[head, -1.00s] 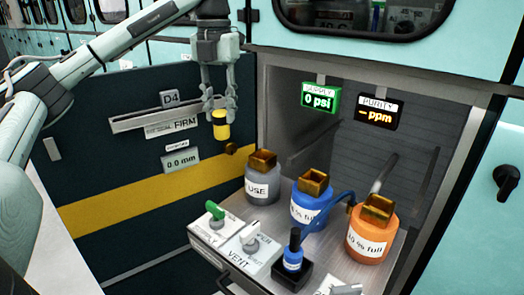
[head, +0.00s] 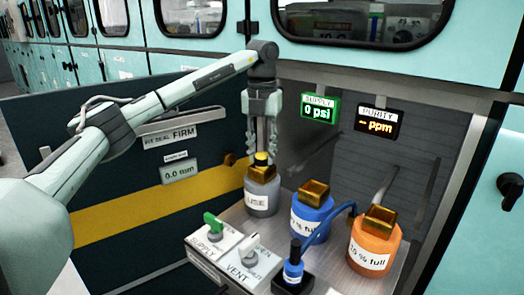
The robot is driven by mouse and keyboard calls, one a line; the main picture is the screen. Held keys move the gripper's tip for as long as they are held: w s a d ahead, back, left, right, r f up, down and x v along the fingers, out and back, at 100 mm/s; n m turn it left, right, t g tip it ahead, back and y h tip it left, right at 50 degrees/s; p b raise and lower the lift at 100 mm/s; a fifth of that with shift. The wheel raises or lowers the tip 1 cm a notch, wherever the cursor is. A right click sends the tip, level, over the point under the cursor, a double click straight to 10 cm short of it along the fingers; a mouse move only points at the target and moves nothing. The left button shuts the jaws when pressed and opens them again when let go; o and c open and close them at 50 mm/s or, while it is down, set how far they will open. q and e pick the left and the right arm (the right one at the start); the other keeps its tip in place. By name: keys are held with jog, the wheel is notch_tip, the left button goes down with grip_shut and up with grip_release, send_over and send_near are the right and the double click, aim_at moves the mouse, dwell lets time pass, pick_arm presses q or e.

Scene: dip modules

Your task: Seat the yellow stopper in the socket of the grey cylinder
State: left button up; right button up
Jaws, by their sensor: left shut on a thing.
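My left gripper (head: 262,148) is shut on the yellow stopper (head: 261,159), directly above the grey cylinder (head: 262,195). The stopper's lower part is at the brass-coloured socket (head: 261,174) on top of the cylinder. I cannot tell how deep it sits in the socket. The cylinder stands upright at the back left of the shelf, with a white label on its front. My right gripper is not in view.
A blue cylinder (head: 311,212) and an orange cylinder (head: 374,243) with brass sockets stand to the right. A blue hose joins a small blue bottle (head: 293,268). Supply (head: 213,236) and vent (head: 248,262) switch boxes are in front. Lit displays hang behind.

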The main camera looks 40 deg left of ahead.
aim_at(262, 154)
pick_arm(q)
jog(key=o, duration=0.7)
jog(key=shift+f, duration=0.15)
jog(key=o, duration=0.4)
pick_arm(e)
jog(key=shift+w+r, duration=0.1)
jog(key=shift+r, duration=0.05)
pick_arm(q)
jog(key=shift+o, duration=0.2)
notch_tip(262, 154, up, 9)
jog(key=shift+f+p, duration=0.1)
jog(key=shift+p, duration=0.3)
notch_tip(262, 154, up, 4)
jog(key=shift+f+p, duration=0.2)
jog(key=shift+p, duration=0.25)
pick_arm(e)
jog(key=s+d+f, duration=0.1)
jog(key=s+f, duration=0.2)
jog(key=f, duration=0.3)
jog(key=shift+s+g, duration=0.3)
pick_arm(q)
jog(key=shift+d+f, duration=0.1)
